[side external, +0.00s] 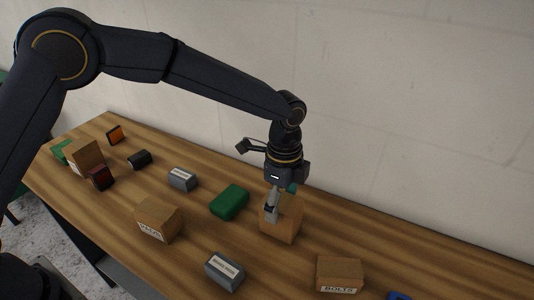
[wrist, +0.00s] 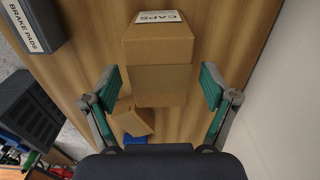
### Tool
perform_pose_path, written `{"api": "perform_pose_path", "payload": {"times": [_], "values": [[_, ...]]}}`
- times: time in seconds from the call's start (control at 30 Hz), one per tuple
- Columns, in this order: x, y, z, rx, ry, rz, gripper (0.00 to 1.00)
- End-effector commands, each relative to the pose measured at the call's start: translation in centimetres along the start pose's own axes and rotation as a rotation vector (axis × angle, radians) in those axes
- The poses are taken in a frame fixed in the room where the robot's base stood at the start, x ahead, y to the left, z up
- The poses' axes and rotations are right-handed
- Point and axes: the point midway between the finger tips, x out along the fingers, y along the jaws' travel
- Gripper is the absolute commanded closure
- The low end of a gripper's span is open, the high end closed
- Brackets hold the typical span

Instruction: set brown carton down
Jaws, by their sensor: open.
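A brown carton (side external: 281,222) stands on the wooden bench under my gripper (side external: 281,203). In the wrist view the carton (wrist: 160,85) carries a white label reading CAPS and lies between my two green-padded fingers (wrist: 158,90). The fingers are spread, with a visible gap on each side of it. The carton looks upright and appears to rest on the bench. In the side view, a finger hides part of its near face.
A BOLTS carton (side external: 340,273), a green case (side external: 229,201) and a grey box (side external: 225,270) stand nearby. Another brown carton (side external: 158,220) is to the left. A blue item (side external: 399,296) shows at the lower edge. Several more boxes fill the far left. A wall (side external: 420,120) runs behind the bench.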

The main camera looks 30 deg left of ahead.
Motion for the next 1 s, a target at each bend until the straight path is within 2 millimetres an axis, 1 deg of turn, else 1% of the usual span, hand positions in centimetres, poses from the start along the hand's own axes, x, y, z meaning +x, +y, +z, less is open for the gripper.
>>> {"api": "perform_pose_path", "payload": {"times": [0.03, 0.2, 0.3, 0.43, 0.47, 0.53, 0.57, 0.67, 0.7, 0.77, 0.8, 0.87, 0.9, 0.97, 1.0], "values": [[-1.4, -0.1, 0.0, 0.000, 0.003, -0.005, 0.15], [-5.1, -0.1, 0.0, -0.001, 0.002, -0.004, 0.15], [-6.7, -0.1, -0.1, 0.000, 0.002, -0.002, 0.15], [-8.0, 0.0, 0.1, -0.004, 0.001, -0.002, 0.15], [-8.4, 0.0, 0.3, -0.012, 0.002, -0.004, 0.15], [-9.6, 0.1, 1.3, -0.053, 0.007, -0.019, 0.15], [-10.3, 0.3, 2.1, -0.084, 0.011, -0.028, 0.15], [-13.6, 1.4, 5.9, -0.247, 0.035, -0.079, 0.15], [-15.0, 2.3, 7.9, -0.333, 0.049, -0.104, 0.15], [-16.9, 4.0, 11.1, -0.480, 0.075, -0.143, 0.15], [-18.0, 5.4, 13.1, -0.579, 0.095, -0.170, 0.15], [-19.1, 7.7, 16.0, -0.728, 0.128, -0.207, 0.15], [-19.7, 9.3, 17.8, -0.828, 0.151, -0.233, 0.15], [-20.0, 11.9, 20.2, -0.973, 0.190, -0.268, 0.15], [-20.0, 13.6, 21.5, -1.065, 0.216, -0.290, 0.15]]}}
